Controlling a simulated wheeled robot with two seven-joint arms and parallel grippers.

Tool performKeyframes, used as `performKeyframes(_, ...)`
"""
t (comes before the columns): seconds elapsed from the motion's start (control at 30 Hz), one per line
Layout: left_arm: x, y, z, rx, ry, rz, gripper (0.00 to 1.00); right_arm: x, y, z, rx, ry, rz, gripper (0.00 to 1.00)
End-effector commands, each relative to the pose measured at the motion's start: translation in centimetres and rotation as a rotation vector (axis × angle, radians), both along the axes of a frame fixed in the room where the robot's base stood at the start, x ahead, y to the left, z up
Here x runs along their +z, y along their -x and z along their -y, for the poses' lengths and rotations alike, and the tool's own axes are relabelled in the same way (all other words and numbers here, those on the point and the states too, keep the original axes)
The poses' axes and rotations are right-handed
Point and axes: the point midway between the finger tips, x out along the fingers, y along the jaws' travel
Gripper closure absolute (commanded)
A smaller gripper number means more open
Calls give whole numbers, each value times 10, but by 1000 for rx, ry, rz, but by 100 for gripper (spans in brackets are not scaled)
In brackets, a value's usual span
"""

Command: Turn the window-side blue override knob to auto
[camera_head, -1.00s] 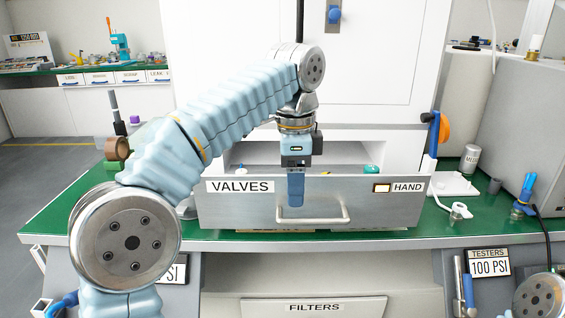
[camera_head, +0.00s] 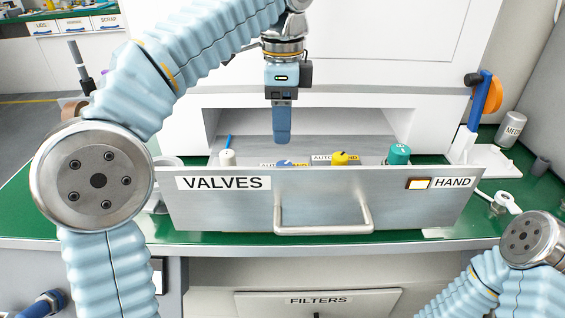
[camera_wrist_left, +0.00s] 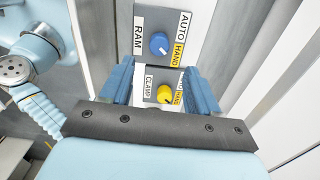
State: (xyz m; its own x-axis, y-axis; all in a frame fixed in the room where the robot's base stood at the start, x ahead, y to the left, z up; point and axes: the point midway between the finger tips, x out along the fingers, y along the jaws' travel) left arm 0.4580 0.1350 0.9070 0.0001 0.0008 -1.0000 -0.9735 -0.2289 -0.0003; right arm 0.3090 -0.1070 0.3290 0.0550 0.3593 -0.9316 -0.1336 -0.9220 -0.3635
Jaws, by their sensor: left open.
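My left gripper (camera_head: 283,138) is open and points down over the open VALVES drawer (camera_head: 330,205). In the left wrist view its two blue fingers (camera_wrist_left: 158,72) are apart with nothing held. A blue knob (camera_wrist_left: 159,43) sits on the RAM plate, just beyond the fingertips, with AUTO and HAND labels beside it. In the head view the drawer front hides most of the blue knob. My right gripper is out of view.
The drawer also holds a teal-topped item (camera_head: 399,154) and a white item (camera_head: 227,157) with a blue stick. The drawer handle (camera_head: 323,229) juts forward. White cabinet walls rise close behind and beside the drawer.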

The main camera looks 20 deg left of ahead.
Motion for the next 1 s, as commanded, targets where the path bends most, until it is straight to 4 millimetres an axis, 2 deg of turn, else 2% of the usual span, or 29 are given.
performKeyframes(0.03, -19, 1, -1, 0, -1, -2, 39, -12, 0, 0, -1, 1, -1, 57)
performKeyframes(0.1, -35, 1, -1, 0, -1, -2, 39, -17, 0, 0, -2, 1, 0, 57)
performKeyframes(0.3, -73, 1, 0, 0, 1, -3, 39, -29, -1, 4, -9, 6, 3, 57)
performKeyframes(0.4, -84, 0, 0, 1, 1, -1, 39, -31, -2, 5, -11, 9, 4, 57)
performKeyframes(0.53, -91, 0, 0, 1, 1, -1, 39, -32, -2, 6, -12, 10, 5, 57)
performKeyframes(0.8, -93, 0, 0, 1, 2, 0, 39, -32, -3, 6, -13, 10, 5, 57)
performKeyframes(0.87, -93, 0, 0, 1, 1, 0, 45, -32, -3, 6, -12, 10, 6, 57)
performKeyframes(1.0, -93, 0, 0, 0, 1, -1, 67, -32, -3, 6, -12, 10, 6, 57)
